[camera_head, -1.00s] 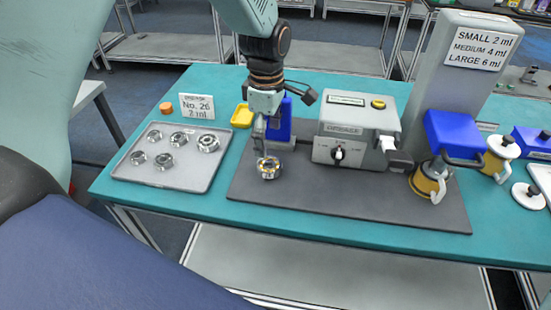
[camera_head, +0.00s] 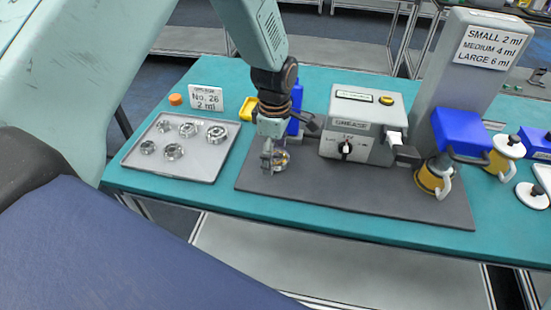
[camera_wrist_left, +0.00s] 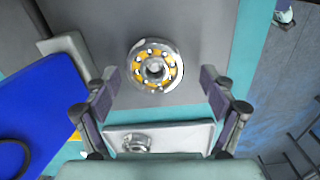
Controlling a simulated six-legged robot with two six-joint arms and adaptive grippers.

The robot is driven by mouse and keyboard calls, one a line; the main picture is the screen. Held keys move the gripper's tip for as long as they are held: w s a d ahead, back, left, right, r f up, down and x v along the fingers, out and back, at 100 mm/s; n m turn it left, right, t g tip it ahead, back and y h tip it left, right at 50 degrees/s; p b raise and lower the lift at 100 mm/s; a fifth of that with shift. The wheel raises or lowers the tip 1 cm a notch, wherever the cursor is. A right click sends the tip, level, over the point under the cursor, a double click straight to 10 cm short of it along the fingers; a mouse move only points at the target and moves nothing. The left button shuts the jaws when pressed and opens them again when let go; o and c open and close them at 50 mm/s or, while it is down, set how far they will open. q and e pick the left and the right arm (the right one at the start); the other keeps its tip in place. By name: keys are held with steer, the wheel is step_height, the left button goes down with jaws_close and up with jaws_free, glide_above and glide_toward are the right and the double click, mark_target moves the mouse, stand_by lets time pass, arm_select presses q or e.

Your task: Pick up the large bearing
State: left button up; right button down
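A large metal bearing (camera_head: 283,160) with yellow between its rings lies on the dark mat below the front of the grease machine. In the head view my left gripper (camera_head: 271,163) is low over it and partly hides it. In the left wrist view the bearing (camera_wrist_left: 155,71) lies between the two spread fingers, with a gap on both sides. The left gripper (camera_wrist_left: 158,80) is open and empty. My right gripper is not in view.
A grey tray (camera_head: 200,166) with several smaller bearings is on the left, behind it a "No. 26 2 ml" sign (camera_head: 208,100). The grease machine (camera_head: 355,128) stands close to the right of my gripper. A blue-and-yellow dispenser (camera_head: 457,137) is farther right. The front mat is clear.

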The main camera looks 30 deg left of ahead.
arm_select(q)
steer(key=shift+c, duration=0.8)
steer(key=shift+w+d+f, duration=0.15)
steer(key=shift+w+f, duration=0.15)
steer(key=shift+w, duration=0.25)
steer(key=c, duration=0.4)
steer(key=shift+s+r, duration=0.25)
steer(key=shift+s, duration=0.1)
steer(key=c, duration=0.5)
steer(key=shift+c, duration=1.4)
steer(key=shift+w+f, duration=0.15)
steer(key=shift+w, duration=0.1)
steer(key=shift+c, duration=0.3)
step_height(320, 180, up, 10)
steer(key=shift+s, duration=0.15)
steer(key=shift+s, duration=0.1)
